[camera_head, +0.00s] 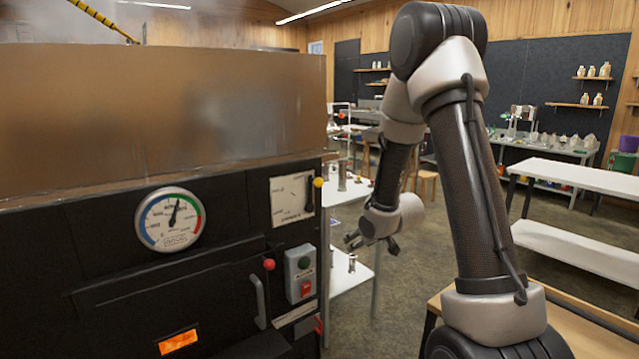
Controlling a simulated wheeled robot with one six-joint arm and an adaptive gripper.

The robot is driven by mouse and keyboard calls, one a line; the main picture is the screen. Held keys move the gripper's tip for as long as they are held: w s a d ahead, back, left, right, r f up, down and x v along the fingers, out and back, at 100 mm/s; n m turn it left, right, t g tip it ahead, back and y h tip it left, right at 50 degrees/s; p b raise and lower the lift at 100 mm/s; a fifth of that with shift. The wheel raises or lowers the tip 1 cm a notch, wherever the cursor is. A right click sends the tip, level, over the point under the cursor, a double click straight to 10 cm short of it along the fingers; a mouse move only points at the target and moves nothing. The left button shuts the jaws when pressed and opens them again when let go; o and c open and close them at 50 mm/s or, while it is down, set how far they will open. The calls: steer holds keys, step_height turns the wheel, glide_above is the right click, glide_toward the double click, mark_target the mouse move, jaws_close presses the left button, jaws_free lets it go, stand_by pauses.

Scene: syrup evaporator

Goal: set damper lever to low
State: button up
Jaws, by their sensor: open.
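The black evaporator front (120,280) fills the left of the view. A white marked plate (288,205) is at its upper right, its lettering too small to read surely. A yellow ball knob (319,183) sits at the plate's right edge, near its top, beside a short dark bar; this looks like the damper lever. My gripper (372,249) is open and empty, to the right of the evaporator and lower than the yellow knob in the picture. It appears apart from the evaporator. No contact with the knob shows.
A round dial gauge (170,220), a red ball knob (268,265), a grey handle (259,302) and a switch box (300,275) are on the evaporator front. An orange glowing window (178,342) is below. White tables (575,172) stand right; open floor lies between.

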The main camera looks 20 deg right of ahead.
steer(key=w+a+r+t+y, duration=0.1)
steer(key=w+a+r+t, duration=0.1)
steer(key=w+r+t, duration=0.15)
steer(key=n+t+y, duration=0.2)
steer(key=t+y, duration=0.2)
glide_toward(322, 182)
steer(key=x, duration=1)
steer(key=shift+w+a, duration=0.1)
steer(key=shift+a, duration=0.05)
steer(key=shift+w+a, duration=0.1)
steer(key=shift+w, duration=0.35)
jaws_close()
